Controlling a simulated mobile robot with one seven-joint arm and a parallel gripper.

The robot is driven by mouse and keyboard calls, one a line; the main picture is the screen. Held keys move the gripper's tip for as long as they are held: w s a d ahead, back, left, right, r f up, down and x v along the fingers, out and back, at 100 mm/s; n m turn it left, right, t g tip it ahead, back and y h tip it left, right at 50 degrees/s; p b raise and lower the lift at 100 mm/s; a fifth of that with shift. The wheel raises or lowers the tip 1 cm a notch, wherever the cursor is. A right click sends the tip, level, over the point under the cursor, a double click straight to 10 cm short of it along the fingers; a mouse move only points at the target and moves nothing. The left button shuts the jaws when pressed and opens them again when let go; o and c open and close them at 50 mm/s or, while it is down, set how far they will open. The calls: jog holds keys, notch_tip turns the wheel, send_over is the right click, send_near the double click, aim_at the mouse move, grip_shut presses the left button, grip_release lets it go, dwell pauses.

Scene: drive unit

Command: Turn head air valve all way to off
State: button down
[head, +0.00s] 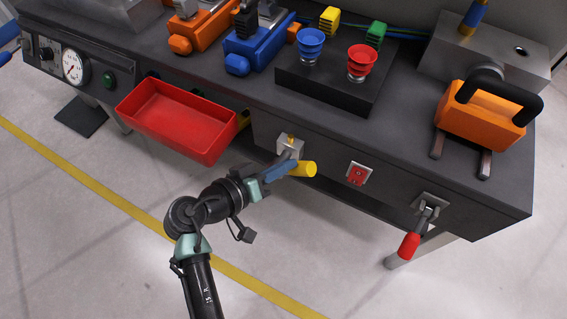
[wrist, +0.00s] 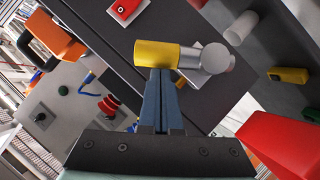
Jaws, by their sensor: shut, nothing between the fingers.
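A valve with a yellow cylindrical handle (head: 304,169) sits on the bench's front panel, on a small grey metal block (head: 289,146).
A red bin (head: 180,118) hangs on the front, left of the valve. A red switch plate (head: 357,174) and a red-handled lever (head: 411,243) are to the right. An orange tool (head: 481,115) and red and blue cups stand on the bench. The floor in front is clear.

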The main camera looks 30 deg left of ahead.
aim_at(298, 173)
jog(key=shift+d+f+m, duration=0.1)
jog(key=shift+d+m, duration=0.2)
jog(key=shift+d+f+m+y+b, duration=0.3)
jog(key=shift+d+f+m+y, duration=0.4)
jog(key=shift+d+m+y, duration=0.4)
jog(key=shift+d+f+m+y+b, duration=0.5)
jog(key=shift+f+m+y, duration=0.4)
jog(key=shift+y, duration=0.3)
jog(key=shift+r, duration=0.1)
